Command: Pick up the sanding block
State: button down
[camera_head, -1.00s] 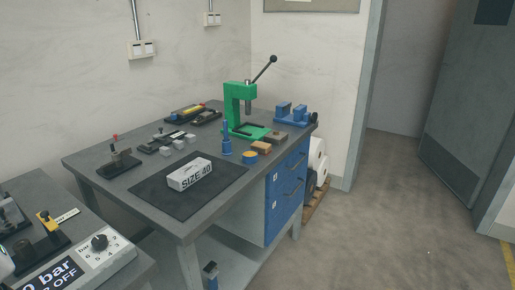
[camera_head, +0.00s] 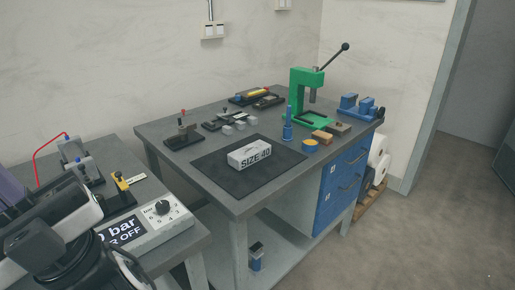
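A small tan block (camera_head: 322,137), which looks like the sanding block, lies on the grey workbench (camera_head: 171,127). It is near the bench's right front edge, in front of the green press (camera_head: 302,96). A darker grey-brown block (camera_head: 339,129) lies just behind it to the right. White and black links of my arm fill the lower left corner of the head view, far from the tan block. My gripper's fingers do not show.
A white box marked SIZE 40 (camera_head: 249,155) sits on a dark mat (camera_head: 222,176). A yellow-topped blue tin (camera_head: 309,145) and a blue bottle (camera_head: 287,128) stand close to the tan block. A second bench with a pressure panel (camera_head: 150,225) is at left.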

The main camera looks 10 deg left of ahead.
aim_at(324, 138)
jog(key=i+l, duration=0.1)
jog(key=i, duration=0.45)
jog(key=i+l+u, duration=0.1)
jog(key=i, duration=0.45)
jog(key=i+l, duration=0.15)
jog(key=i, duration=0.4)
